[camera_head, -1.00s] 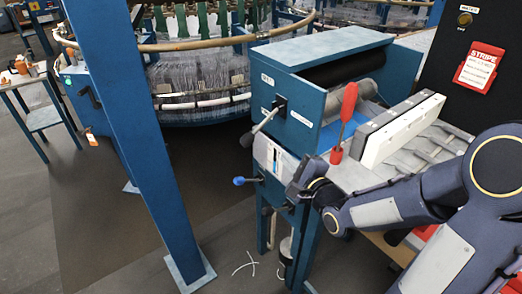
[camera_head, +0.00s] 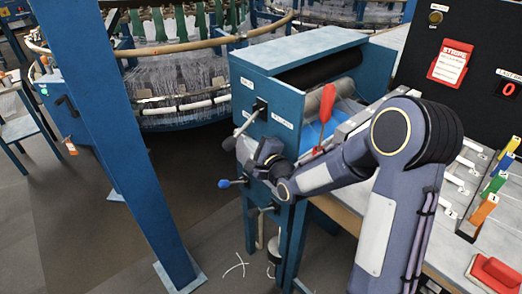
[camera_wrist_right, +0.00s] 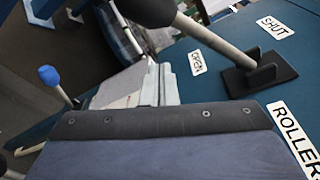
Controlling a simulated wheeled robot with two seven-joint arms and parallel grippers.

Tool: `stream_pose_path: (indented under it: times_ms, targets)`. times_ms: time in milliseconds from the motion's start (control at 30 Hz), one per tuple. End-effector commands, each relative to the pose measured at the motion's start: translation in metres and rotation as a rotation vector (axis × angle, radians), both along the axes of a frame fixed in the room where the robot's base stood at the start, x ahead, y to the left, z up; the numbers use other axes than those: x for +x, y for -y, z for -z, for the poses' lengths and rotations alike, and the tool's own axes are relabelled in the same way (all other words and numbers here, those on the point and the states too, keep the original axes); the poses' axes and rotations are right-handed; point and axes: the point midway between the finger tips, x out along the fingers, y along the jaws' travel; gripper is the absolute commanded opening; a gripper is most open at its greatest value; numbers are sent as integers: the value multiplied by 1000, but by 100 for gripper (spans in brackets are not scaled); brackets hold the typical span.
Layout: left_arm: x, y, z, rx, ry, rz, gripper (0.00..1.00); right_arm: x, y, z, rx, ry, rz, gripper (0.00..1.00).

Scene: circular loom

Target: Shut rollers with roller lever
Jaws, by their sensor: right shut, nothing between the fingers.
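The roller lever (camera_head: 246,124) is a grey rod with a dark grip on the side of the blue roller box (camera_head: 290,60). It slants down and left from its black mount. In the right wrist view the roller lever (camera_wrist_right: 213,40) rises left from the mount, passing near the OPEN label (camera_wrist_right: 197,62); the SHUT label (camera_wrist_right: 277,26) lies on the mount's other side. My right gripper (camera_head: 246,150) is shut and empty, just below the lever; whether it touches is unclear. In the wrist view its pale fingers (camera_wrist_right: 157,84) lie below the grip. My left gripper is not in view.
A blue-knobbed lever (camera_head: 229,182) sticks out below my right gripper. A red-handled tool (camera_head: 326,108) stands behind my forearm. A blue post (camera_head: 120,140) rises at left. The worktable at right holds coloured tabs (camera_head: 486,208) and a red block (camera_head: 496,273).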

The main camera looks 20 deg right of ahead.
Motion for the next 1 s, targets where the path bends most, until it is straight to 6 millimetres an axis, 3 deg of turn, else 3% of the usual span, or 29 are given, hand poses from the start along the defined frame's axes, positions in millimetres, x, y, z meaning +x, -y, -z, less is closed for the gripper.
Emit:
stream_pose_path:
  times_ms: [33,200,767,1000]
  targets:
    - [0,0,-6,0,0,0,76,-7,-11,-9,1,2,-9,0]
    - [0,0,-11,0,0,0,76,-17,-24,-16,0,0,-5,0]
    - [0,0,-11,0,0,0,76,-20,-30,-17,6,-1,-3,0]
    - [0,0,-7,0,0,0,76,-21,-43,-21,51,-17,-5,0]
